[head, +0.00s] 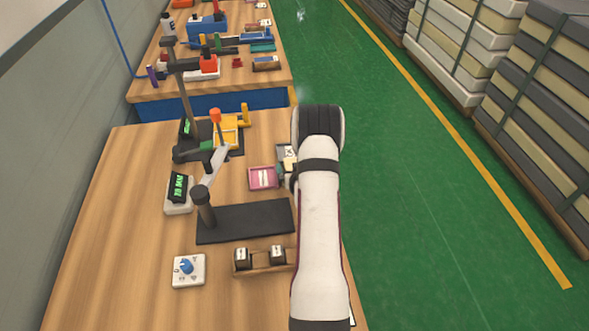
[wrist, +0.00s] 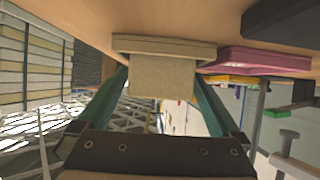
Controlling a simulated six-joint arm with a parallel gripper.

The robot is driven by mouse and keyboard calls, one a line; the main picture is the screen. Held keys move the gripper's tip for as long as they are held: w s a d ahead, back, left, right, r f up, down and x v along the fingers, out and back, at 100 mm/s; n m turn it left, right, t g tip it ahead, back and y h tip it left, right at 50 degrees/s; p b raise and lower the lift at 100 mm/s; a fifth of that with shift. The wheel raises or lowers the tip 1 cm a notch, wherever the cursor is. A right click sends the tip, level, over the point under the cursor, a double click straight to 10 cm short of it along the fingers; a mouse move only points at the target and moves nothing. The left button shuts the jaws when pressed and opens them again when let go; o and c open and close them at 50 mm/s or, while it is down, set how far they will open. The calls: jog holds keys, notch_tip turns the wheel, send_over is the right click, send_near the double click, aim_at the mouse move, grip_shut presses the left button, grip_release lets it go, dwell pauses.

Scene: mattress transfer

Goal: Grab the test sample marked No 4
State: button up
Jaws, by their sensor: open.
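My gripper (wrist: 162,84) is open, with one teal finger on each side of a tan block (wrist: 163,72) in the wrist view. A gap to the fingers seems to remain; contact is unclear. No number is legible on that block. In the head view my arm covers most of the gripper, beside a small pale piece (head: 289,161) near the table's right edge. Two dark blocks with white labels, a left one (head: 243,258) and a right one (head: 277,254), sit in a wooden rack (head: 260,267). Their marks are too small to read.
A pink tray (head: 252,185) lies left of my gripper; it also shows in the wrist view (wrist: 258,63). A black plate with a post (head: 245,224), a display box (head: 179,193) and a blue-knob box (head: 188,270) stand on the table (head: 110,240). The front left is clear.

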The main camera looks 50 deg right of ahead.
jog(key=c, duration=1.3)
jog(key=shift+r, duration=0.1)
